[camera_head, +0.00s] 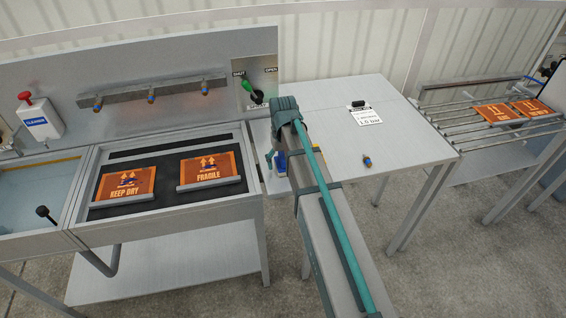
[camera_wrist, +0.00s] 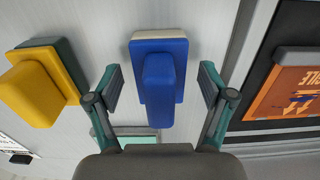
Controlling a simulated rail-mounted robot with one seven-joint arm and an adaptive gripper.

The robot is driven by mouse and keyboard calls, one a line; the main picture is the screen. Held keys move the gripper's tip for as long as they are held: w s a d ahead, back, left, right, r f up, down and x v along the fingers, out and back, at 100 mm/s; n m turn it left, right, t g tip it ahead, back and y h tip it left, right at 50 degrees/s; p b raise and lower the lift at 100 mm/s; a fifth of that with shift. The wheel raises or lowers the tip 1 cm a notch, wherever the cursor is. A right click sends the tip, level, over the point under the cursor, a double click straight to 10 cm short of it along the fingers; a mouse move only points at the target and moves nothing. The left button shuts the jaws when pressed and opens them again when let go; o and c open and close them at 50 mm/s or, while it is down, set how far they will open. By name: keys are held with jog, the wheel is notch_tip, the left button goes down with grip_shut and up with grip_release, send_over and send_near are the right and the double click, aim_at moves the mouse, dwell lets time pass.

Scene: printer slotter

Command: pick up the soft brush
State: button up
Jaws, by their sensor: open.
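In the wrist view, a blue brush-like block (camera_wrist: 158,85) with a pale cream base lies between the two fingers of my gripper (camera_wrist: 160,86). Its cream edge matches a soft brush, but the bristles are hardly visible. My gripper is open, with a gap visible on each side of the blue block. A yellow block (camera_wrist: 42,90) with a dark green base lies just left of the left finger. In the head view, a bit of the blue block (camera_head: 281,162) shows beside my arm, which hides most of that spot.
A pale teal-edged item (camera_wrist: 125,132) is partly hidden below the blue block. A tray with two orange plates (camera_head: 127,186) is left of my arm. A grey table (camera_head: 400,140) with a label card (camera_head: 363,115) and a small nozzle (camera_head: 367,161) is right.

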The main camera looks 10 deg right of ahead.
jog(key=c, duration=1.3)
jog(key=shift+r, duration=0.8)
jog(key=s+r+b, duration=0.1)
jog(key=s+r, duration=0.2)
jog(key=s, duration=0.1)
jog(key=s+r+b, duration=0.1)
jog(key=s+r, duration=0.3)
jog(key=s, duration=0.1)
jog(key=s+r+b, duration=0.2)
jog(key=s+r, duration=0.2)
jog(key=s, duration=0.1)
jog(key=shift+r, duration=0.2)
